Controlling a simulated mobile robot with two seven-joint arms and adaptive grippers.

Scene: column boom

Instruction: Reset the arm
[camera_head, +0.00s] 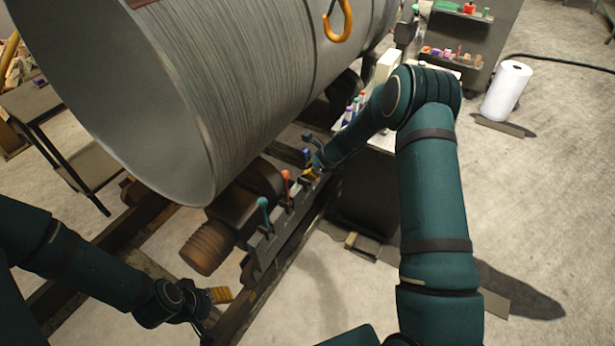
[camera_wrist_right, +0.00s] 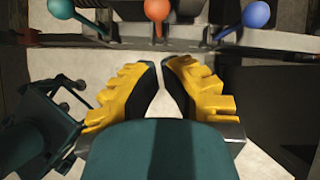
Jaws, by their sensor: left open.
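My right gripper (camera_head: 314,172) is beside the lever row, close to the blue-knobbed lever (camera_head: 306,153) in the head view. In the right wrist view its two yellow fingers (camera_wrist_right: 162,72) have a narrow empty gap between the tips. A red-knobbed lever (camera_head: 286,175) and a teal-knobbed lever (camera_head: 263,203) stand in the same row. The wrist view shows the teal knob (camera_wrist_right: 61,8), red knob (camera_wrist_right: 157,10) and blue knob (camera_wrist_right: 256,14) beyond the fingertips, apart from them. My left gripper (camera_head: 221,311) is open and empty, low beside the dark frame.
A large grey metal cylinder (camera_head: 250,85) fills the upper left, close above the levers. A yellow hook (camera_head: 338,22) hangs in front of it. A dark table (camera_head: 32,100) stands left, a white roll (camera_head: 506,92) upper right. Concrete floor (camera_head: 540,190) at right is mostly clear.

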